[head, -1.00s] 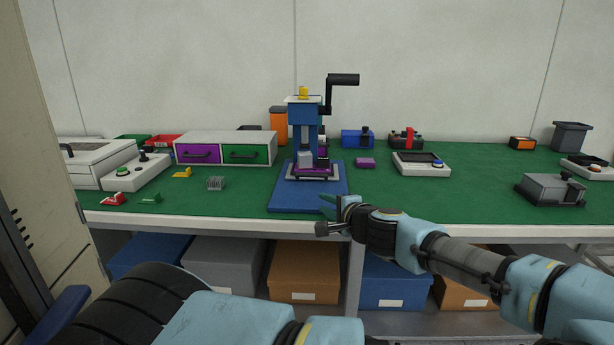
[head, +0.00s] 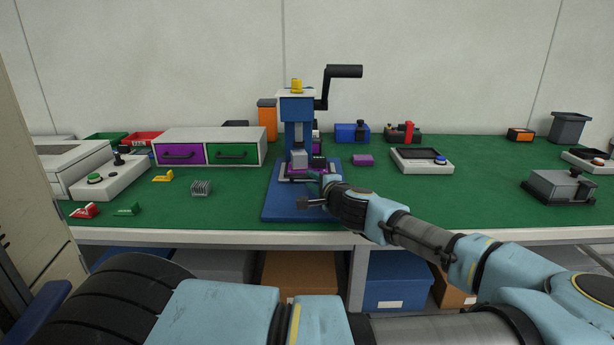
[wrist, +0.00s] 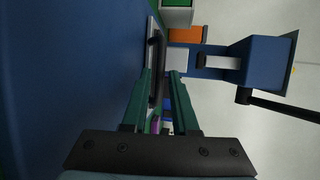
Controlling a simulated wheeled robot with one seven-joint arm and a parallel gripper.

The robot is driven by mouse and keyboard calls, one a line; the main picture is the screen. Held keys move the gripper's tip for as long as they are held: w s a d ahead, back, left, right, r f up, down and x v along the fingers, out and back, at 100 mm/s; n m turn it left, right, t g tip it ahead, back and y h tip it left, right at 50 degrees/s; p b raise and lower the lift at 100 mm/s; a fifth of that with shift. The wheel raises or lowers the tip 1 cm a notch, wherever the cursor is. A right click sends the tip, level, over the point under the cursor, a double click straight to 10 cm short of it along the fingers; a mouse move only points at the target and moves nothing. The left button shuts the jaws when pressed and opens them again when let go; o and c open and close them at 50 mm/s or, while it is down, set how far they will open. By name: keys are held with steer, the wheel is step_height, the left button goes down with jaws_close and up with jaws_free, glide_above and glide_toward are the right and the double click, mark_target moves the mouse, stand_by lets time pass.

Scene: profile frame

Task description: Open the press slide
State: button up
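The press (head: 297,108) stands on a blue base plate (head: 285,205) on the bench, with a black crank and a yellow knob on top. Its low slide (head: 291,179), light-rimmed with a purple part, sits at the foot of the column under a grey block (head: 299,157). My gripper (head: 318,177) is low over the base plate at the front right of the slide and partly hides it. In the wrist view my two green fingers (wrist: 161,73) are apart. The slide's dark handle (wrist: 154,55) shows between and beyond their tips; I cannot tell whether they touch it.
A cabinet with purple and green drawers (head: 206,134) stands left of the press. The front right bench top (head: 480,205) is clear.

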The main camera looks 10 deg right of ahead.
mark_target(308, 179)
steer(key=shift+x, duration=1.75)
jaws_close()
